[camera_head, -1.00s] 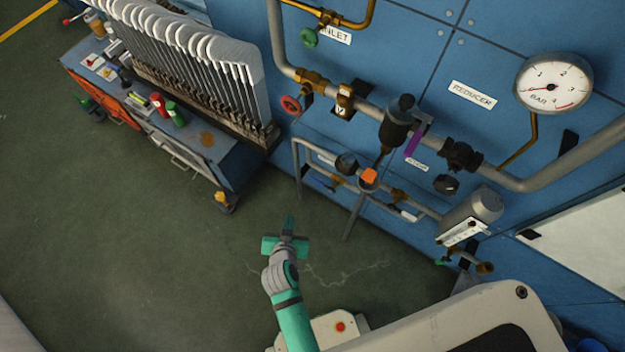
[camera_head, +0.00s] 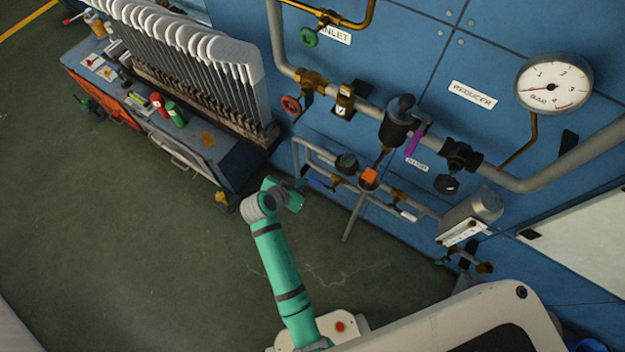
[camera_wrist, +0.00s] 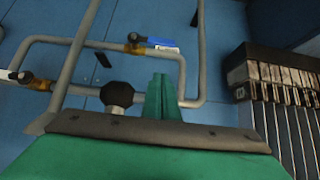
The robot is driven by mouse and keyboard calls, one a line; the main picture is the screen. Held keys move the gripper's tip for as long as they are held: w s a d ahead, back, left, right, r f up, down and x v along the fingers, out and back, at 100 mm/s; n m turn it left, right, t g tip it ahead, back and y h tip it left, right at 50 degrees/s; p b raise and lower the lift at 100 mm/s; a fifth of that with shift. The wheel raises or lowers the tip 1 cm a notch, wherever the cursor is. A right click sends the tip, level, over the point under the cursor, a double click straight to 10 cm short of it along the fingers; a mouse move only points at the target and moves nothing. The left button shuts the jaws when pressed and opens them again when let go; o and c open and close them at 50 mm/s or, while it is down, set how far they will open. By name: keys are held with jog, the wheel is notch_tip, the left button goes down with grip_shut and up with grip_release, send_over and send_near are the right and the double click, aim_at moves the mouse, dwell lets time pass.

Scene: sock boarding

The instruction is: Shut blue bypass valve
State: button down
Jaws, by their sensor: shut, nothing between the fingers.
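The blue bypass valve (camera_wrist: 162,42) has a blue lever on a brass body, on the thin bypass pipe. In the wrist view its lever lies roughly along the pipe, with a white label beside it. In the head view the blue lever (camera_head: 317,185) is small, just right of my gripper tip. My gripper (camera_head: 300,183) is at the left end of the bypass loop. In the wrist view my closed green fingers (camera_wrist: 163,95) point toward the pipework, below the blue lever in the picture. They look empty; I cannot tell whether they touch a pipe.
A black knob (camera_wrist: 117,94) sits left of my fingers. A white-handled valve (camera_head: 408,215) is further right on the bypass. A red handwheel (camera_head: 291,105) is above. The cart (camera_head: 180,150) with sock boards stands at left. The floor below is clear.

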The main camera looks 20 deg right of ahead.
send_over(313, 179)
jog(key=s, duration=0.2)
notch_tip(313, 179, down, 7)
jog(key=f, duration=0.1)
jog(key=a+f, duration=0.1)
jog(key=shift+f, duration=0.4)
jog(key=shift+w+f, duration=0.1)
jog(key=shift+f, duration=0.55)
